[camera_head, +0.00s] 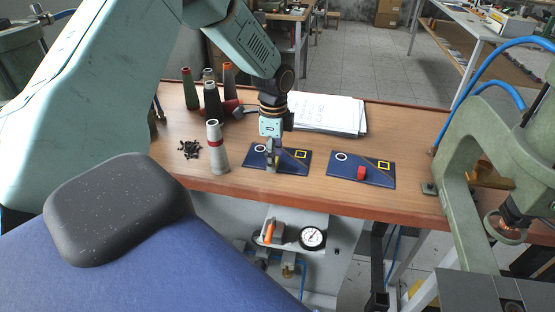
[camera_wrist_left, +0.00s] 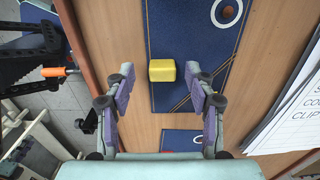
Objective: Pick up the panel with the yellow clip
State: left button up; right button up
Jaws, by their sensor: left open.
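The left dark-blue panel (camera_head: 298,168) lies flat on the wooden table near its front edge; it also shows in the left wrist view (camera_wrist_left: 185,30). A yellow block-shaped clip (camera_wrist_left: 162,70) sits on it; in the head view my gripper largely hides it. My left gripper (camera_head: 271,160) points down over this panel. In the left wrist view its fingers (camera_wrist_left: 161,74) are open, one on each side of the clip, with gaps visible; contact cannot be made out. A second dark-blue panel (camera_head: 345,173) with a red clip (camera_head: 361,173) lies to the right. My right gripper is out of view.
More cones (camera_head: 212,100) and a paper stack (camera_head: 328,113) are behind. A green press (camera_head: 470,170) stands at right.

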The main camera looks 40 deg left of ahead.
pick_arm(q)
jog(key=shift+w+f, duration=0.15)
jog(key=shift+f, duration=0.05)
jog(key=shift+c, duration=0.6)
jog(key=c, duration=0.6)
grip_shut()
